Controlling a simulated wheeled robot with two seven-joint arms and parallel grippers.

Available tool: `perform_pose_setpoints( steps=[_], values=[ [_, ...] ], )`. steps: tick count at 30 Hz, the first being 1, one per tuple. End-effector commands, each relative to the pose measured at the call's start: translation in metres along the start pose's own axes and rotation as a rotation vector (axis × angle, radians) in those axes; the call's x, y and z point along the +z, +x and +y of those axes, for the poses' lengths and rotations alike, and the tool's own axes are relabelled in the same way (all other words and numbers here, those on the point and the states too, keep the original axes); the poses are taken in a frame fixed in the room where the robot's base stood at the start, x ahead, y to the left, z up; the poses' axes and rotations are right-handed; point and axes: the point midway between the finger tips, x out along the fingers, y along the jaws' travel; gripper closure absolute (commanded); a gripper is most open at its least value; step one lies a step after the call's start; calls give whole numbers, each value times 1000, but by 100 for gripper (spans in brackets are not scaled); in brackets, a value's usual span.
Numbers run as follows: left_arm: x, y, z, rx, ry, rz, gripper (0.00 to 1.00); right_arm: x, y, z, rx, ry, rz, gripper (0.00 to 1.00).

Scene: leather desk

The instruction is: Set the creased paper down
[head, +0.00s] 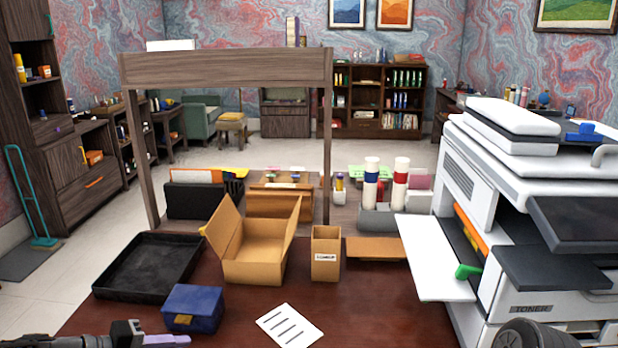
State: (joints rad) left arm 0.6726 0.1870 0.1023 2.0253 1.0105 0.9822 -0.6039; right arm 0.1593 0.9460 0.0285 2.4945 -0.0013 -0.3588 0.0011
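A white sheet of paper (289,327) with several dark printed lines shows at the front middle, over the reddish-brown desk (380,315). It looks nearly flat; I cannot make out a crease. No gripper is seen touching it. My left gripper (165,341) is only partly in view at the bottom left edge, with a dark body and a pale purple tip, left of the paper and apart from it. Its fingers are too cut off to tell open from shut.
A black tray (148,268), a blue box (192,308), an open cardboard box (250,262) and a small labelled box (325,255) stand left and behind the paper. A large white printer (480,190) with an open panel (430,255) fills the right. The desk right of the paper is clear.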

Motion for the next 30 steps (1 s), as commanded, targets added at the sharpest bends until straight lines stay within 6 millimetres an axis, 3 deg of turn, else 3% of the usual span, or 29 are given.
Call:
perform_pose_setpoints(
  steps=[8, 14, 17, 20, 24, 27, 30],
  values=[
    [-10, 7, -78, -242, -88, 100, 82, 1, 0, -1, -1, -1, -2, 100],
    [8, 30, -166, -496, -113, 145, 82, 1, -1, -1, -1, -1, -2, 100],
    [37, 56, -221, -648, -50, 144, 82, 1, -3, -2, -1, -1, -2, 100],
    [94, 100, -263, -740, 113, 88, 82, 1, -5, -3, -1, -1, -2, 100],
    [183, 144, -283, -724, 317, -64, 82, 1, -8, -4, -1, -1, -2, 100],
    [236, 154, -293, -712, 386, -190, 82, 1, -9, -4, -1, -1, -2, 100],
    [271, 157, -300, -717, 410, -278, 82, 1, -10, -4, -1, -1, -2, 100]
  ],
)
